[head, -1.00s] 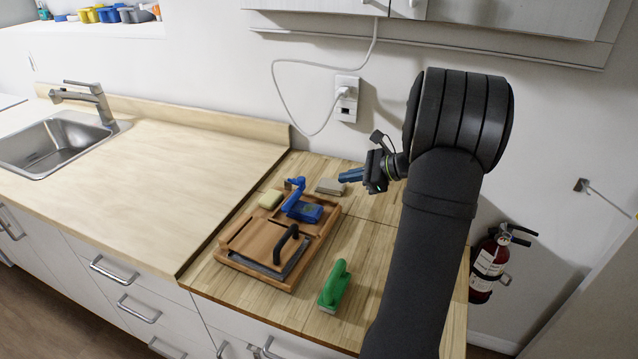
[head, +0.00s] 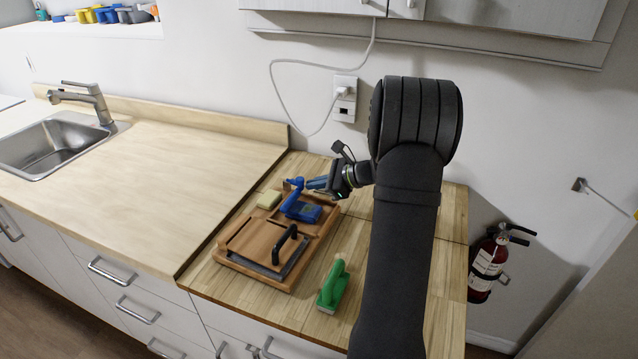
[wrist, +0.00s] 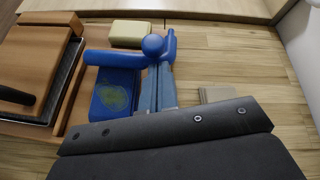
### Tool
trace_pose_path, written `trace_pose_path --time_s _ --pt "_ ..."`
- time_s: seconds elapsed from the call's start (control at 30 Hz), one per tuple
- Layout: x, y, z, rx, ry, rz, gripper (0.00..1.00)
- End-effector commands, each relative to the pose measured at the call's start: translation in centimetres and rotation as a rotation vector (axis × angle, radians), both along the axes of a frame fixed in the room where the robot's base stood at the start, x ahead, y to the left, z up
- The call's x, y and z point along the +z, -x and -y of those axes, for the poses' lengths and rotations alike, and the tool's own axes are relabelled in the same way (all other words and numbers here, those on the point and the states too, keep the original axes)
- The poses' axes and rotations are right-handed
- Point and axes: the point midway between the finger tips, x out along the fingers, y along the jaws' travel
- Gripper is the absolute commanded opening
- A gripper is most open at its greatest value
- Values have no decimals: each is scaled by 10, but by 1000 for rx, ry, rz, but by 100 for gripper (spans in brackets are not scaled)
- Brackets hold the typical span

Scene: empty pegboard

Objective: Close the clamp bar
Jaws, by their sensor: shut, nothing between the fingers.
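The blue clamp shows a flat base block (head: 305,212) with a bar (head: 293,195) that rises at its far left end. It sits on the right side of the wooden board (head: 238,262). In the wrist view the bar (wrist: 112,58) runs along the block's far edge to a round knob (wrist: 152,45); the block (wrist: 110,95) has a greenish patch. My gripper (head: 310,184) is shut and empty, its blue-grey fingers right beside the raised end of the bar. In the wrist view the fingertips (wrist: 159,68) lie just below the knob; I cannot tell whether they touch it.
A black handle (head: 287,243) stands on a dark frame at the board's front. A yellow sponge-like block (head: 269,199) lies behind the board's left side. A green-handled tool (head: 334,285) stands to the right. A beige block (wrist: 215,95) lies right of my fingers. Free wood is at right.

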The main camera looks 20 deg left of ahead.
Motion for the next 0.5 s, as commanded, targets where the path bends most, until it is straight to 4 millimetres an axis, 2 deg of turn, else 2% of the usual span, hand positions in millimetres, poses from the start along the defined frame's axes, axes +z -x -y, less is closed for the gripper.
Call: trace_pose_path --time_s 0.27,0.5 --pt "10 2 -7 2 0 0 0" --pt "9 2 -6 2 0 -1 0"
